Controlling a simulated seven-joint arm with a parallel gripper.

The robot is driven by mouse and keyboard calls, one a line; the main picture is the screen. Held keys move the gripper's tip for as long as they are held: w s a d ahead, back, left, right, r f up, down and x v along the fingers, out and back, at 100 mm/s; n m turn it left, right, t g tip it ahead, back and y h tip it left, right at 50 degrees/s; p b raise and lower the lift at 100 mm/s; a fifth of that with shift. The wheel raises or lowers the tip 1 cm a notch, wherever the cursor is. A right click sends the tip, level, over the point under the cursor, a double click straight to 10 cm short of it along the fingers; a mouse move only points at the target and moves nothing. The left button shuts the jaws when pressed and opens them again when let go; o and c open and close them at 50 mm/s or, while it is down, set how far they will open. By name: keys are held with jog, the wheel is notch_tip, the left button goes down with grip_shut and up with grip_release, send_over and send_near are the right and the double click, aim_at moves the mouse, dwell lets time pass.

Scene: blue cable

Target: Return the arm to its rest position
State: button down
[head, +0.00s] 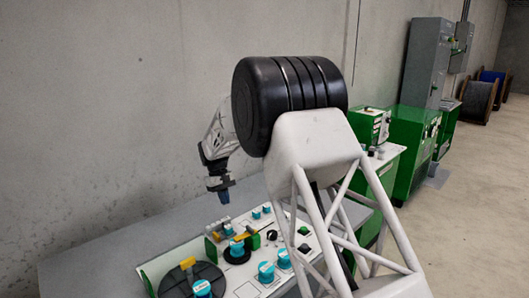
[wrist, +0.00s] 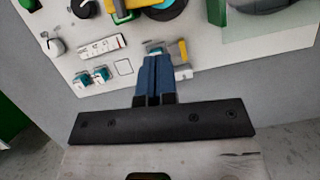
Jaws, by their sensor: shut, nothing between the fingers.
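My gripper (head: 224,197) hangs in the air above the white board (head: 243,285), pointing down, near the grey wall. Its blue fingers (wrist: 155,72) are together in the wrist view, with nothing between them. My arm is raised and bent, and its black joint and white lattice link fill the middle of the head view. They hide part of the board's right side. No blue cable can be made out on the board.
The board lies on a grey table (head: 85,270) and carries teal connectors (head: 266,271), a black disc (head: 190,282) and yellow-handled parts. Green cabinets (head: 411,150) and a grey cabinet (head: 426,62) stand at the right. Cable drums (head: 478,97) stand farther back. Open floor lies at the right.

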jog(key=s+d+r+m+t+y, duration=0.1)
jog(key=s+d+r+m, duration=0.1)
jog(key=s+d+r, duration=0.85)
jog(key=s+d+r+m+t+y, duration=0.1)
jog(key=s+d+r+m+t, duration=0.1)
jog(key=s+d+r, duration=0.8)
jog(key=s+d+f+m+t, duration=0.1)
jog(key=s+d, duration=0.4)
jog(key=s, duration=0.6)
jog(key=s+d+f+m+t, duration=0.1)
jog(key=s+d+f, duration=0.2)
jog(key=s, duration=0.8)
jog(key=s+d+f+m, duration=0.1)
jog(key=s+d+f, duration=0.1)
jog(key=s+d, duration=0.6)
jog(key=s, duration=0.3)
jog(key=shift+f+m+t, duration=0.25)
jog(key=shift+m+t, duration=0.15)
jog(key=shift+w+r, duration=0.1)
jog(key=shift+w, duration=0.1)
